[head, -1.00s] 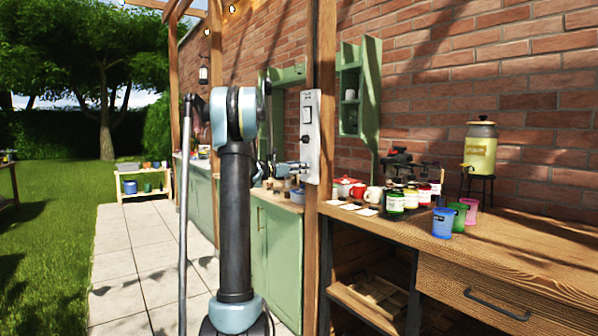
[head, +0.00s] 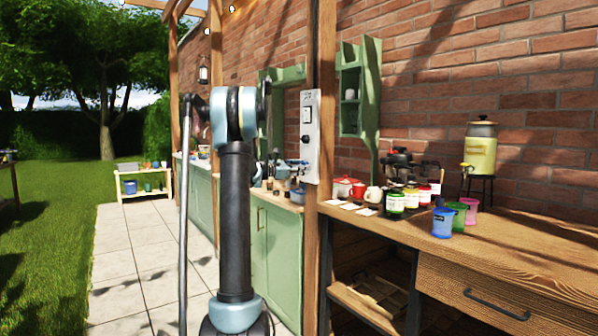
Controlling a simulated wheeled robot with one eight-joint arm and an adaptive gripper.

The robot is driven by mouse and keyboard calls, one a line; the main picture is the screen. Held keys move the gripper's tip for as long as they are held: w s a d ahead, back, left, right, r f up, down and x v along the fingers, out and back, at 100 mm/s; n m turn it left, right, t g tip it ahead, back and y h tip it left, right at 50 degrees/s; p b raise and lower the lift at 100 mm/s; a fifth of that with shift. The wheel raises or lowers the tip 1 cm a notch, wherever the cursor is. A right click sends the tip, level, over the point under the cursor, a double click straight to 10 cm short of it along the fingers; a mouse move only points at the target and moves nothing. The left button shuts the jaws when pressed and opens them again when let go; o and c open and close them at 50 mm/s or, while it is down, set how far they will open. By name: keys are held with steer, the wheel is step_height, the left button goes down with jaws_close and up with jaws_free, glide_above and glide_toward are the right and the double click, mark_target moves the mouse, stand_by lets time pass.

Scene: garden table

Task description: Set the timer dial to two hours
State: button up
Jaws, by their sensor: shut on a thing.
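A pale control panel (head: 312,110) is mounted upright on the wooden post in the head view. It carries a dark-framed switch (head: 307,115) at the top and a small black knob (head: 306,139) below it. My gripper (head: 301,166) reaches the panel's lower part from the left, partly behind my own arm. It is shut at the panel's lower part, where the timer dial appears to be. The dial is hidden by the fingers, so its pointer and marks cannot be read.
The wooden workbench (head: 520,250) to the right holds jars, cups (head: 443,222) and a yellow drink dispenser (head: 481,152). Green cabinets (head: 277,245) stand behind the post. Paved floor (head: 130,270) is clear to the left of my arm.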

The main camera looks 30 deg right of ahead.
steer(key=shift+w+m, duration=0.15)
steer(key=shift+m, duration=3.85)
steer(key=o, duration=1.1)
steer(key=shift+c, duration=0.2)
steer(key=a, duration=1.2)
steer(key=shift+s, duration=0.45)
